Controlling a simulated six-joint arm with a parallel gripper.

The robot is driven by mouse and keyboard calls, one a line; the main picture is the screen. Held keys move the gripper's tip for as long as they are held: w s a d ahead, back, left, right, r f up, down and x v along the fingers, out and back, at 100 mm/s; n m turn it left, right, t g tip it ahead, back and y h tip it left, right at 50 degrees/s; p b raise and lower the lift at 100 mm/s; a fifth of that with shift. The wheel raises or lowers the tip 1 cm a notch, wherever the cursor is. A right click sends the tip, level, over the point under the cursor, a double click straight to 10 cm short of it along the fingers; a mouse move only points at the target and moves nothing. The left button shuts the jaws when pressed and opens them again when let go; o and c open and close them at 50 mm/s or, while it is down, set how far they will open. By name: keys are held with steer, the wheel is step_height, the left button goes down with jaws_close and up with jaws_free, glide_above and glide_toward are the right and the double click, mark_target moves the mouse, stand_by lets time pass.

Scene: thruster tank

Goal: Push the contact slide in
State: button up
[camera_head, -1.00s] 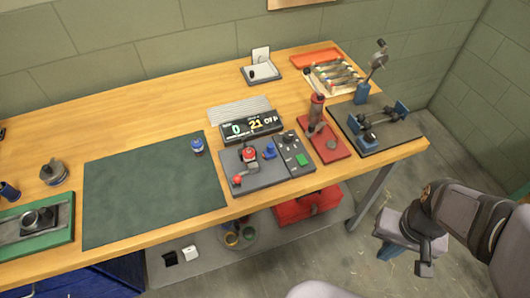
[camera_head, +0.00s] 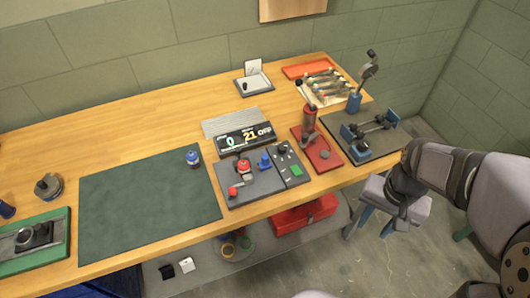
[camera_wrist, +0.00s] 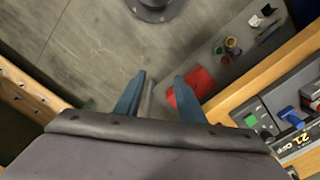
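A dark grey panel (camera_head: 230,190) lies at the front of the bench. On it are a red-topped part (camera_head: 243,168), a red ball knob (camera_head: 233,192) and a blue part (camera_head: 264,160). I cannot tell for sure which of these is the contact slide. The blue part also shows in the wrist view (camera_wrist: 287,115). A green button (camera_head: 296,171) sits on the adjoining block. My gripper (camera_head: 374,226) is right of the bench's front edge, clear of the panel. In the wrist view its two blue fingers (camera_wrist: 160,85) are spread with nothing between them.
A display (camera_head: 244,138) reading 0, 21 and OFF stands behind the panel. A red-based press (camera_head: 325,150) and a dark board with blue blocks (camera_head: 385,152) lie to its right. A dark green mat (camera_head: 145,210) lies left. A red toolbox (camera_head: 300,215) is below the bench.

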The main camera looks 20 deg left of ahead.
steer(key=w+a+r+m+p, duration=0.1)
steer(key=w+a+r, duration=0.2)
steer(key=w+a, duration=0.3)
step_height(320, 180, up, 2)
steer(key=m+p, duration=0.3)
steer(key=m, duration=0.3)
glide_above(265, 157)
steer(key=shift+r, duration=0.2)
steer(key=shift+f+p, duration=1.1)
steer(key=shift+f, duration=2.6)
